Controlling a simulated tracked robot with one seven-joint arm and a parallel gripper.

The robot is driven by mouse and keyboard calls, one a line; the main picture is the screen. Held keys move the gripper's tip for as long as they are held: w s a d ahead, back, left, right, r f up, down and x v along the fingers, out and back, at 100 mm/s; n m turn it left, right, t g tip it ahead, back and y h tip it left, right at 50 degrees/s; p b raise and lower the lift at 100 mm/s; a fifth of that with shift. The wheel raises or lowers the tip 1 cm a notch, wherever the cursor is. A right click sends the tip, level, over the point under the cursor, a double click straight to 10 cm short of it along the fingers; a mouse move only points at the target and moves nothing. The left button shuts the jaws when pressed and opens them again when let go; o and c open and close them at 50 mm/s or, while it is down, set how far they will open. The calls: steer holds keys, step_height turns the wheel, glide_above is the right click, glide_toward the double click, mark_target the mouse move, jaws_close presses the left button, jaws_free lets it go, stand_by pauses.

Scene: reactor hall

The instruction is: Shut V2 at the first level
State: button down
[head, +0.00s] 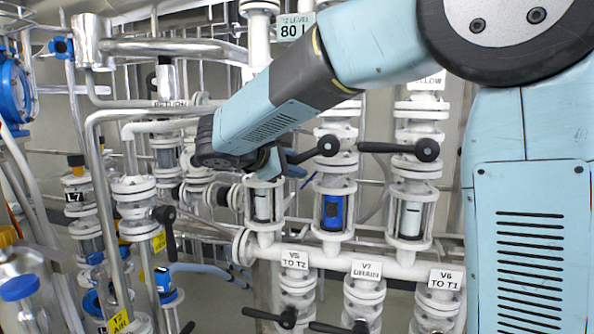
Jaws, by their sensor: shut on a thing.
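A white flanged valve in the middle pipe column has a black lever (308,153) on a round black hub (328,145). The lever points left and slightly down from the hub, roughly across the pipe. My arm comes in from the upper right and crosses in front of the upper pipes. My gripper (270,162) is mostly hidden behind my wrist; the part that shows is at the left end of this lever, shut on it. I see no V2 label; my arm covers the area above this valve. A sight glass with a blue float (333,212) sits below the valve.
The right column has a similar valve with a black lever (390,147) pointing left. Below stand valves labelled V5 (294,260), V7 (366,269) and V6 (445,279). A level display (293,27) reads 80 L. Dense pipes fill the left.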

steer(key=shift+w+a+r+m+y, duration=0.1)
steer(key=shift+a+r+m+y, duration=0.1)
steer(key=shift+r+m+y, duration=0.45)
steer(key=shift+w+a+r+m+y, duration=0.1)
steer(key=shift+a+r+m+y, duration=0.2)
steer(key=shift+r+y, duration=0.35)
steer(key=shift+w+a+r+m+y, duration=0.15)
steer(key=shift+r+m+y, duration=0.35)
steer(key=shift+r, duration=0.4)
steer(key=c, duration=1)
jaws_free()
steer(key=shift+s, duration=0.1)
steer(key=shift+o, duration=0.2)
steer(key=v, duration=1.3)
steer(key=shift+s+a, duration=0.2)
steer(key=shift+s, duration=0.15)
